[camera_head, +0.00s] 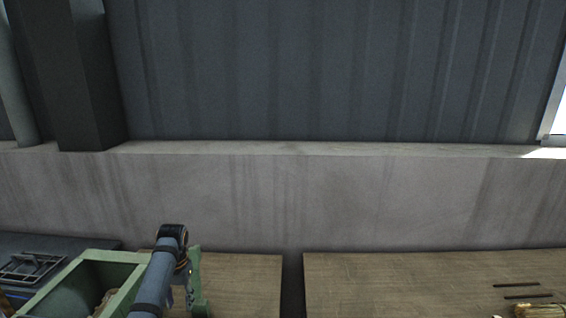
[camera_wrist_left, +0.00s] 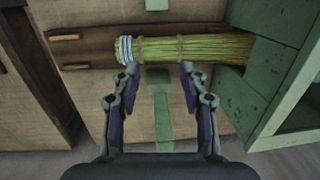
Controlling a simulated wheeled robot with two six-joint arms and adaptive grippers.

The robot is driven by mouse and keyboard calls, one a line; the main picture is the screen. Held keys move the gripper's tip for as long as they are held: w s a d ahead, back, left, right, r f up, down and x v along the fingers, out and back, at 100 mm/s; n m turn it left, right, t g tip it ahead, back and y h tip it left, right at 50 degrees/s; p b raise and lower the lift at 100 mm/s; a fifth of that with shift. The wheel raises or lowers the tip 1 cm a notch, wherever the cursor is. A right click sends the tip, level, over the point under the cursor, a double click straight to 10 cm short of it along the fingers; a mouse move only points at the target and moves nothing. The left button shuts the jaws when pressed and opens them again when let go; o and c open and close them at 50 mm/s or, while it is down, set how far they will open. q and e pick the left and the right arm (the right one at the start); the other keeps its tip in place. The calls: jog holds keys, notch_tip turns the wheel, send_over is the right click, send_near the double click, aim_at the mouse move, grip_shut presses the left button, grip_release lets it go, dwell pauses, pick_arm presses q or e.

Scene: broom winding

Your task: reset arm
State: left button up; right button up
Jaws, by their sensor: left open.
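My left gripper (camera_wrist_left: 158,72) is open in the left wrist view. Its two fingertips are apart, at the lower edge of a green-yellow straw bundle (camera_wrist_left: 215,49). The bundle lies across the picture, with pale winding at its left end and thin bands around it. I cannot tell whether the fingertips touch it. In the head view my left arm (camera_head: 165,270) rises at the lower left, and its fingertips cannot be made out. My right gripper is not in view.
A green open box (camera_head: 80,285) stands at the lower left, beside my left arm. A dark case (camera_head: 30,268) is left of it. Two wooden tabletops (camera_head: 400,280) have a gap between them. Another straw bundle (camera_head: 540,311) and dark sticks (camera_head: 522,296) lie at the lower right.

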pick_arm(q)
jog(key=s+d+f+t, duration=0.2)
jog(key=s+f, duration=0.7)
jog(key=s, duration=0.4)
jog(key=s+d+r+t, duration=0.1)
jog(key=s+d+r, duration=0.1)
jog(key=s, duration=0.6)
jog(key=s+d+r+t, duration=0.1)
jog(key=s+d+r, duration=0.1)
jog(key=s, duration=0.6)
notch_tip(320, 180, down, 28)
jog(key=s+a+r+g+b, duration=0.1)
jog(key=s+a+b, duration=0.1)
jog(key=a, duration=0.1)
jog(key=s+f+g+b, duration=0.1)
jog(key=s+f, duration=1.7)
jog(key=shift+s+a+f, duration=0.2)
jog(key=shift+s+a, duration=0.2)
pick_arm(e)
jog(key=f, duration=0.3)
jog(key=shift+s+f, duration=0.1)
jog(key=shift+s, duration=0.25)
